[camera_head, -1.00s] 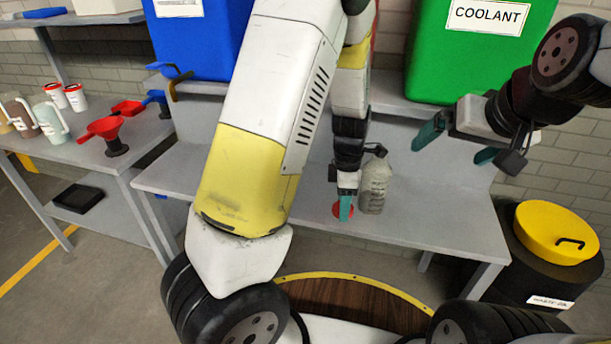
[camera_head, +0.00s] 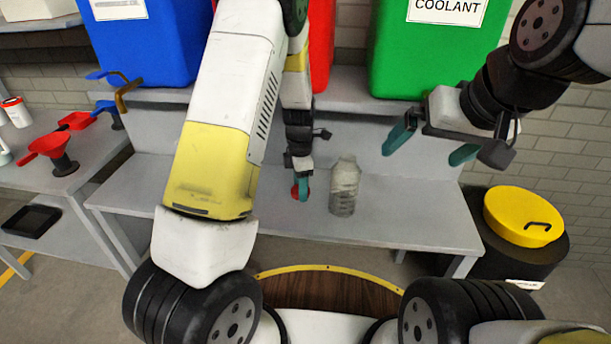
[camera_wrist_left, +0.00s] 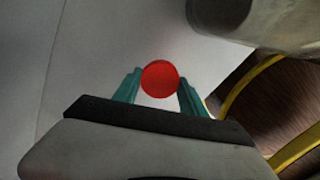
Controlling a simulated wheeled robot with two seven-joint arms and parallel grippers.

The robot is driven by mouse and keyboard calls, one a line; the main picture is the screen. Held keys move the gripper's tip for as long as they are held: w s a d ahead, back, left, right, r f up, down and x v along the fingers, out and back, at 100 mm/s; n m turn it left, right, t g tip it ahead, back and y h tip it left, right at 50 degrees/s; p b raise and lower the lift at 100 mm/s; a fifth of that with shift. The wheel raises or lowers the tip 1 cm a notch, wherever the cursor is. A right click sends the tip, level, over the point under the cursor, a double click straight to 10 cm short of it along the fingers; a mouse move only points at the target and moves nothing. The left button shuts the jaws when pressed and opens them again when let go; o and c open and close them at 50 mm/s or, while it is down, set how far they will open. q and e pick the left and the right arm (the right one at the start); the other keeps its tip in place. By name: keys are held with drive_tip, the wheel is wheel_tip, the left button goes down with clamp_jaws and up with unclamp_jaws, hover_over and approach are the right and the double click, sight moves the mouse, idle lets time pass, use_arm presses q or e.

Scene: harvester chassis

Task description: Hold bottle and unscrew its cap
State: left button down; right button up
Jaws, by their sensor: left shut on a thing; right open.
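A greyish translucent bottle (camera_head: 345,187) stands upright on the grey bench, just right of my left gripper. My left gripper (camera_head: 300,188) points down and is shut on a small round red cap (camera_wrist_left: 160,79). The cap also shows in the head view (camera_head: 295,190), partly hidden by a green finger. I cannot tell whether the cap touches the bench. My left gripper (camera_wrist_left: 158,88) is apart from the bottle, which seems to show at the upper right of the wrist view (camera_wrist_left: 285,25). My right gripper (camera_head: 432,146) is open and empty, above and right of the bottle.
Blue (camera_head: 150,50), red (camera_head: 321,45) and green (camera_head: 425,50) containers stand on the raised shelf behind. A black drum with a yellow lid (camera_head: 523,215) stands right of the bench (camera_head: 415,225). The bench right of the bottle is clear. A red funnel (camera_head: 45,150) is at left.

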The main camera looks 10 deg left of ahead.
use_arm(q)
drive_tip(key=shift+w+a, duration=0.1)
drive_tip(key=shift+w, duration=0.45)
drive_tip(key=shift+w+f, duration=0.15)
drive_tip(key=shift+f, duration=1.7)
drive_tip(key=shift+f, duration=0.1)
drive_tip(key=c, duration=0.6)
unclamp_jaws()
drive_tip(key=shift+c, duration=0.2)
